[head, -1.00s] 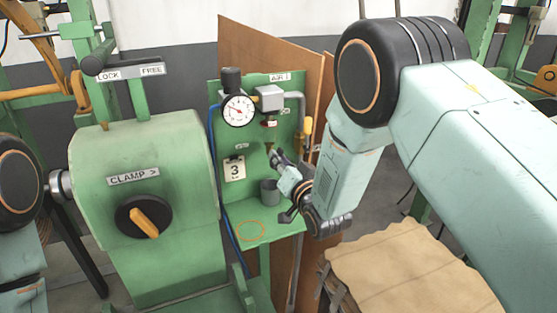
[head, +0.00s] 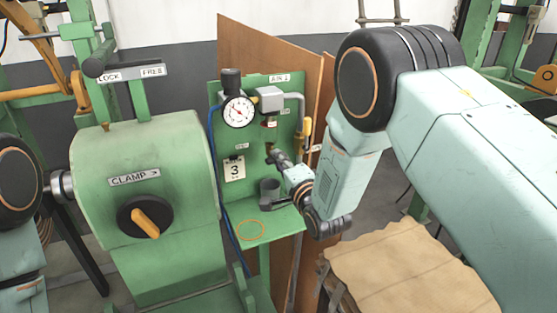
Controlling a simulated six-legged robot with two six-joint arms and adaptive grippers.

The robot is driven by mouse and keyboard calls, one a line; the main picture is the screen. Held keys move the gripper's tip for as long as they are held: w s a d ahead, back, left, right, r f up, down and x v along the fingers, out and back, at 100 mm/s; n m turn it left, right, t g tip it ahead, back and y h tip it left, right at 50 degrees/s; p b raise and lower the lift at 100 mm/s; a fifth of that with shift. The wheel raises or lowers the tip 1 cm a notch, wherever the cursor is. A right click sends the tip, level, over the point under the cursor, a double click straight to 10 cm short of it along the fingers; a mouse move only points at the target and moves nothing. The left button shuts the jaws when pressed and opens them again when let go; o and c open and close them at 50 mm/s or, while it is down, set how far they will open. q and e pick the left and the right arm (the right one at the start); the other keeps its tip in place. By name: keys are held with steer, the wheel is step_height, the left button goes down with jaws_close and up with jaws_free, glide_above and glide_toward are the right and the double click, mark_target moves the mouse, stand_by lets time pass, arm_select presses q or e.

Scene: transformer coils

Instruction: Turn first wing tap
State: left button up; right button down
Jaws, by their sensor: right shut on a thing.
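A green panel (head: 220,150) stands in the middle of the head view, with a round white gauge (head: 238,112) and pipework on it. The small brownish wing tap (head: 269,147) sits below the pipework, partly hidden by my right gripper. My right gripper (head: 272,156) reaches in from the right and is shut on the wing tap, its fingertips against the panel's fittings. The tap's exact angle is too small to tell. My left gripper is out of view; only part of my left arm shows at the left edge.
A yellow-handled valve (head: 307,127) is close on the right. A green clamp machine (head: 150,165) fills the left.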

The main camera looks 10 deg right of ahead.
steer(key=shift+d+m, duration=0.2)
steer(key=shift+m, duration=0.8)
steer(key=shift+f, duration=0.15)
steer(key=c, duration=1.8)
jaws_free()
steer(key=o, duration=0.4)
steer(key=shift+s+d, duration=0.2)
steer(key=shift+s, duration=0.05)
steer(key=s, duration=0.4)
steer(key=s+d, duration=0.1)
steer(key=s, duration=0.2)
steer(key=s+d, duration=0.1)
steer(key=s, duration=0.3)
steer(key=shift+s, duration=0.35)
steer(key=shift+a, duration=0.1)
steer(key=shift+w, duration=0.1)
